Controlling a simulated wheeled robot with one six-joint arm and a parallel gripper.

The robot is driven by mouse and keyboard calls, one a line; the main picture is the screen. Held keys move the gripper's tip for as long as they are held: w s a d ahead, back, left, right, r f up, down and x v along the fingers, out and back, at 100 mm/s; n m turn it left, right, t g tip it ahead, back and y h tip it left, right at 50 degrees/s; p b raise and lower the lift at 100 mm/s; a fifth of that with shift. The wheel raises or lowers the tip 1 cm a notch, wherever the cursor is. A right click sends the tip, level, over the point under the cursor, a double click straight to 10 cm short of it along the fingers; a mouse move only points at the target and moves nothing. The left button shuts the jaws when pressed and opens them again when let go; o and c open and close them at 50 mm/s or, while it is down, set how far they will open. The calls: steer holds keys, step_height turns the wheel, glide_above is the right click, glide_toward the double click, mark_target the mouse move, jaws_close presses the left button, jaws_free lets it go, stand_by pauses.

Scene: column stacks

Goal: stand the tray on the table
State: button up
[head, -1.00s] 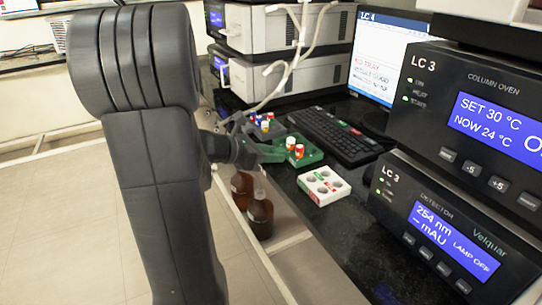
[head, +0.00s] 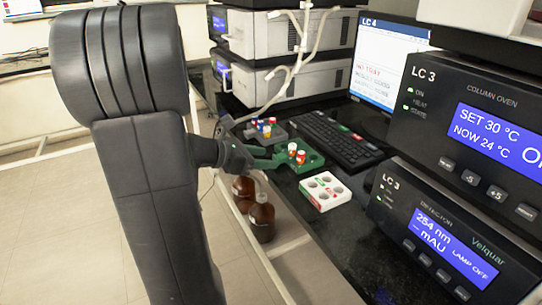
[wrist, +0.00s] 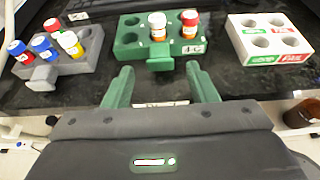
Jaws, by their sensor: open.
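A green tray (head: 312,161) lies flat on the dark bench, with two vials in it, one orange-and-white (wrist: 157,27) and one red-and-white (wrist: 189,24). The tray also shows in the wrist view (wrist: 129,50), with its handle tab (wrist: 160,64) pointing towards me. My gripper (wrist: 160,86) is open and empty. Its two green fingers lie on either side of the tab's line, with their tips close to the tab, and nothing is between them. In the head view my gripper (head: 259,158) is at the tray's left end; whether it touches is not clear.
A grey tray (wrist: 80,66) with several vials lies left of the green one, and an empty white tray (wrist: 280,58) lies right. A keyboard (head: 337,141) is behind. Brown bottles (head: 262,217) stand below the bench edge. Instruments (head: 440,240) crowd the right.

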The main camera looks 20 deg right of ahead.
steer(key=p+v, duration=0.2)
steer(key=v, duration=0.6)
steer(key=shift+a, duration=0.2)
